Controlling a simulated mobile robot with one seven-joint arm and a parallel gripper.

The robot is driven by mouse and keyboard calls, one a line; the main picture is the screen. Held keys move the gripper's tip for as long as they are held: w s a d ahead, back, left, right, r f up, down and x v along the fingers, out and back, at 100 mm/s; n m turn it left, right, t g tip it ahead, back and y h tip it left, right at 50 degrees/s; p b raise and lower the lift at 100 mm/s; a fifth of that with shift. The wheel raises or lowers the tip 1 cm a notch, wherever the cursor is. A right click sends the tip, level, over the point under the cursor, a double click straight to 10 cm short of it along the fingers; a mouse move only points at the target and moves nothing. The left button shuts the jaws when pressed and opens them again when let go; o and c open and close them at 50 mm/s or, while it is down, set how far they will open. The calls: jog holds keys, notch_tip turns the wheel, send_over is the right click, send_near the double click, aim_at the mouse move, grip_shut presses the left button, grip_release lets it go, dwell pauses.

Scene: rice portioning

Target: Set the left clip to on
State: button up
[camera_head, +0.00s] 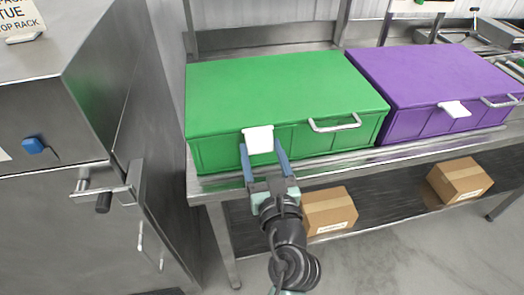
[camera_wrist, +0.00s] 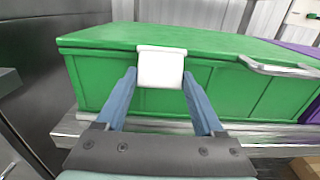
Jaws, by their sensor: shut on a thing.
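A green box (camera_head: 280,85) with a lid stands on the metal bench at the centre. The left clip, a white tab (camera_head: 258,138), hangs at the left part of its front, over the lid's edge. It also shows in the wrist view (camera_wrist: 161,65). My gripper (camera_head: 261,149) is at the front of the green box, with one blue finger on each side of the white clip. It is shut on the clip. Where the fingers touch the clip is hard to see.
A metal handle (camera_head: 334,124) sticks out right of the clip. A purple box (camera_head: 430,75) with its own white clip (camera_head: 454,109) stands to the right. Cardboard boxes (camera_head: 328,211) (camera_head: 459,181) lie on the lower shelf. A steel cabinet (camera_head: 60,220) with a lever stands close on the left.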

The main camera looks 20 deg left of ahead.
jog(key=shift+f+b, duration=0.4)
jog(key=shift+b, duration=0.55)
jog(key=t+b, duration=0.1)
jog(key=b, duration=0.1)
jog(key=shift+w+a+f+y+b, duration=0.1)
jog(key=shift+w+f+y+b, duration=0.1)
jog(key=shift+y+b, duration=0.2)
jog(key=b, duration=0.3)
jog(key=t+y+b, duration=0.1)
jog(key=b, duration=0.3)
jog(key=t+b, duration=0.1)
jog(key=b, duration=0.3)
jog(key=shift+w+a+f+y, duration=0.25)
jog(key=shift+w+f+y, duration=0.05)
jog(key=shift+f, duration=0.05)
jog(key=shift+t, duration=0.3)
jog(key=shift+w+r+b, duration=0.1)
jog(key=shift+r+b, duration=0.1)
jog(key=shift+b, duration=0.3)
jog(key=o, duration=1.4)
